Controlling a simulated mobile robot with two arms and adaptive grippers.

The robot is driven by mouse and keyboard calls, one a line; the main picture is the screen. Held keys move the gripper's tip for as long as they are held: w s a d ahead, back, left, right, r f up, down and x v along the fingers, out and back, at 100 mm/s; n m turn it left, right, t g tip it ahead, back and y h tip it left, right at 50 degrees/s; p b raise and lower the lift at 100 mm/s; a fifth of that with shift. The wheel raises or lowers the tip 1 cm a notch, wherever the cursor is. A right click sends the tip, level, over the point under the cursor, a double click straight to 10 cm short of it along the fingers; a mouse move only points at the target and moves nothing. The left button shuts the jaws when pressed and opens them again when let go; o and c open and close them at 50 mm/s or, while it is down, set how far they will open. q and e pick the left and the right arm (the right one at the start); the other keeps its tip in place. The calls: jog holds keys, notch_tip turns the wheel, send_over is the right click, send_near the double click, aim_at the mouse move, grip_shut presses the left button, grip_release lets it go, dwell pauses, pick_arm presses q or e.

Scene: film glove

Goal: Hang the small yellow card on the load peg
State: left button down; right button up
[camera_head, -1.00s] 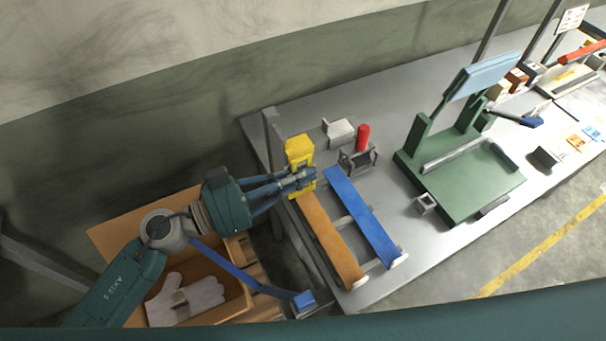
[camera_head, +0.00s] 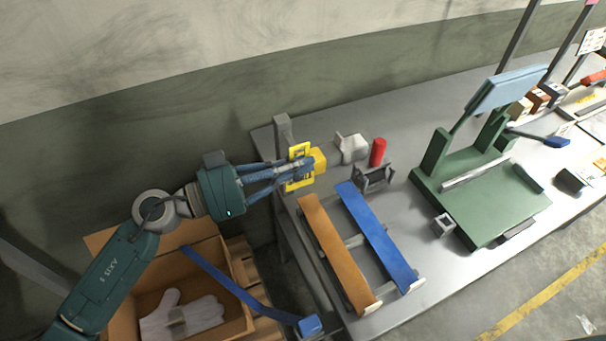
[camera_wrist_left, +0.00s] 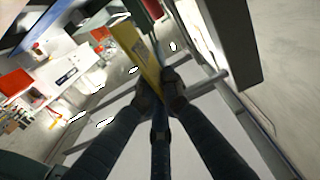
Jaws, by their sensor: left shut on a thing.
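The small yellow card (camera_head: 299,150) is in my left gripper (camera_head: 311,165), above the left end of the grey table. The fingers cover its middle. In the left wrist view the card (camera_wrist_left: 138,58) shows as a tilted yellow strip at the tips of the closed fingers (camera_wrist_left: 160,92). A yellow block (camera_head: 319,158) is just right of the card in the head view and partly hidden by it. I cannot make out which part is the load peg. My right gripper is not in view.
A grey post (camera_head: 282,132) stands at the table's left corner, close to the card. Orange (camera_head: 335,252) and blue (camera_head: 378,236) strips lie in front. A red cylinder (camera_head: 378,152) and a green press-like stand (camera_head: 480,195) are to the right. A cardboard box (camera_head: 238,270) holding gloves is below.

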pick_arm(q)
jog(key=w, duration=0.1)
jog(key=w+a+f, duration=0.1)
jog(key=w, duration=0.1)
jog(key=shift+a+b, duration=0.1)
jog(key=shift+b, duration=0.2)
dwell(0.3)
dwell(0.5)
jog(key=c, duration=1.8)
grip_release()
jog(key=shift+c, duration=0.2)
